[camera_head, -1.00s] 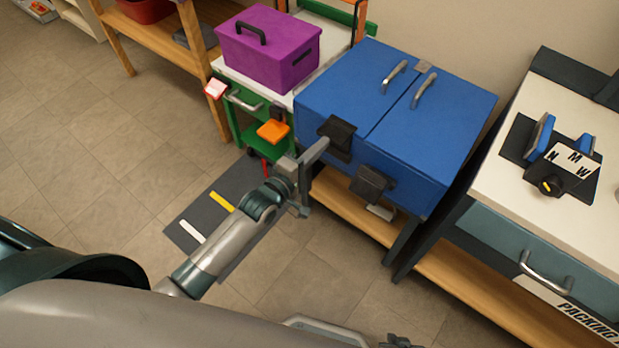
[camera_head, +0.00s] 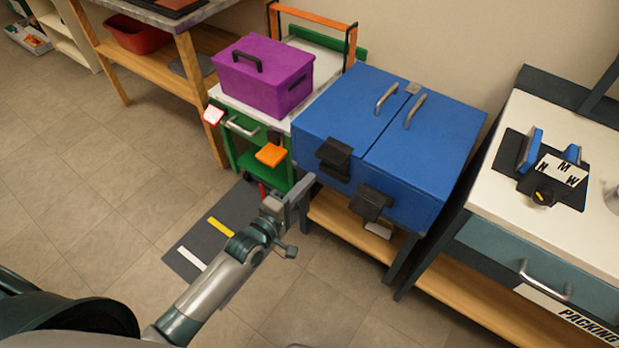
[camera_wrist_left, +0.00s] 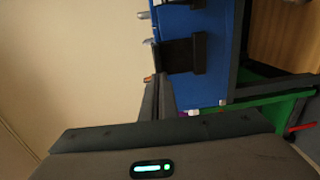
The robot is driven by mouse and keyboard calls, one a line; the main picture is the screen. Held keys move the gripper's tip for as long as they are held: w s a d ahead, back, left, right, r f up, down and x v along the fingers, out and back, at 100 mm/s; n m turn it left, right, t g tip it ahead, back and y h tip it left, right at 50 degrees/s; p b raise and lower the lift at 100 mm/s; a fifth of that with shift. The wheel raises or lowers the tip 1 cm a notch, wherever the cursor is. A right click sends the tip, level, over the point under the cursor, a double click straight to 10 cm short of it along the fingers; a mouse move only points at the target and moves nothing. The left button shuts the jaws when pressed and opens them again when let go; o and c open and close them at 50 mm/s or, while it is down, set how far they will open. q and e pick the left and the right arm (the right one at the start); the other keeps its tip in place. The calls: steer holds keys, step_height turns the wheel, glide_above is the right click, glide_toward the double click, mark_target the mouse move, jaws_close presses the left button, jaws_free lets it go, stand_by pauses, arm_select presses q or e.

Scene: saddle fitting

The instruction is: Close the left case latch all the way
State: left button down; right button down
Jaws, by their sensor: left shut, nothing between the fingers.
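The blue case (camera_head: 378,140) stands on a low bench, with two lids that lie flat and carry grey handles. The left case latch (camera_head: 334,158) is a black block on the front at the left lid; its upper part stands out from the front. I cannot tell its exact angle. The right latch (camera_head: 370,203) is a similar black block. My left gripper (camera_head: 308,184) is shut and empty, just in front of and below the left latch, apart from it in the picture. In the left wrist view the fingers (camera_wrist_left: 158,95) point toward the case and a black latch (camera_wrist_left: 181,55). My right gripper is out of view.
A green cart (camera_head: 238,148) with a purple box (camera_head: 263,75) and an orange pad (camera_head: 271,155) stands left of the case. A packing bench (camera_head: 490,180) stands on the right. The floor in front is clear apart from a dark mat (camera_head: 192,262).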

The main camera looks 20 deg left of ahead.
arm_select(q)
steer(key=v, duration=0.8)
steer(key=shift+b, duration=0.4)
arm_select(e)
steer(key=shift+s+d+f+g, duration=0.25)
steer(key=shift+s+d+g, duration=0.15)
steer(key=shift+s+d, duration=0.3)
arm_select(q)
steer(key=shift+f, duration=0.2)
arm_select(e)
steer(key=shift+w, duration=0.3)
